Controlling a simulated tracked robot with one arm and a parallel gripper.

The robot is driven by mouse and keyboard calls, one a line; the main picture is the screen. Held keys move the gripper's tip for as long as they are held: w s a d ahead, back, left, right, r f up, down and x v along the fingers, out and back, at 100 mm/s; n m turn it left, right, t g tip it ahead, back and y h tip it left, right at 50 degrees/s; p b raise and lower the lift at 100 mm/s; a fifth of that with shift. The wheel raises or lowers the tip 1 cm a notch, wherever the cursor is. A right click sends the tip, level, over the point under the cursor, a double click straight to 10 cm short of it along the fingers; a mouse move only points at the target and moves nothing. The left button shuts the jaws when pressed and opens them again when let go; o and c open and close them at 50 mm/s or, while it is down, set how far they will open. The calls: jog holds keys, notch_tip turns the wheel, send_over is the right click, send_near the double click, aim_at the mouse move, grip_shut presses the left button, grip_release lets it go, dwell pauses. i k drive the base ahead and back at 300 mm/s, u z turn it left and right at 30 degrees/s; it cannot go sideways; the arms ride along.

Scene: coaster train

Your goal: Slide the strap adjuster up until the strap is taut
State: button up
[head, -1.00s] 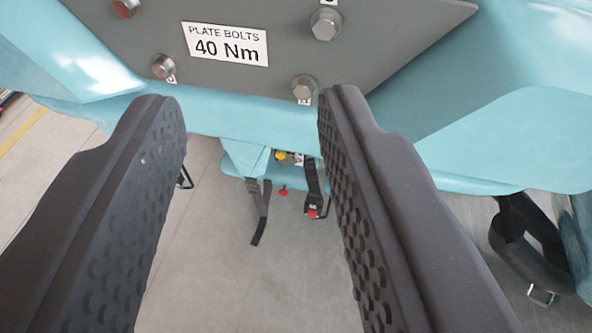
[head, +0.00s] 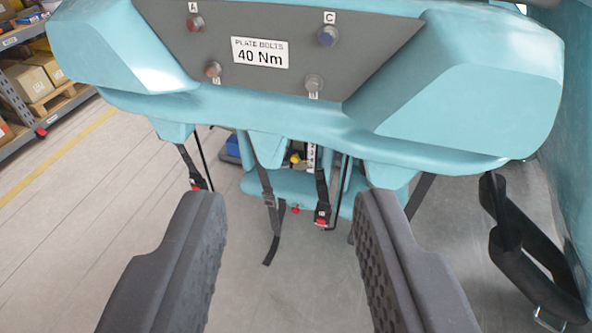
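A dark strap (head: 266,182) hangs below the teal seat back, beyond my fingers. A small dark piece on it, which looks like the strap adjuster (head: 270,201), sits partway down. The strap's loose tail (head: 272,248) hangs below, slanting to the lower left. Another dark strap (head: 321,186) with a red-buttoned buckle (head: 322,216) hangs to its right. I cannot tell for certain which strap is the task's, or how taut it is. My gripper (head: 290,203) is open and empty, its black fingers wide apart, with the straps showing between them and farther off.
The teal seat back (head: 300,128) with a grey bolt plate (head: 365,50) labelled 40 Nm spans the top. A black padded restraint (head: 515,240) hangs at the right. Shelving with boxes (head: 35,88) stands at the far left. Grey floor (head: 100,220) is open at left.

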aim_at(296, 159)
jog(key=z, duration=0.1)
jog(key=i, duration=1.1)
jog(key=u, duration=0.1)
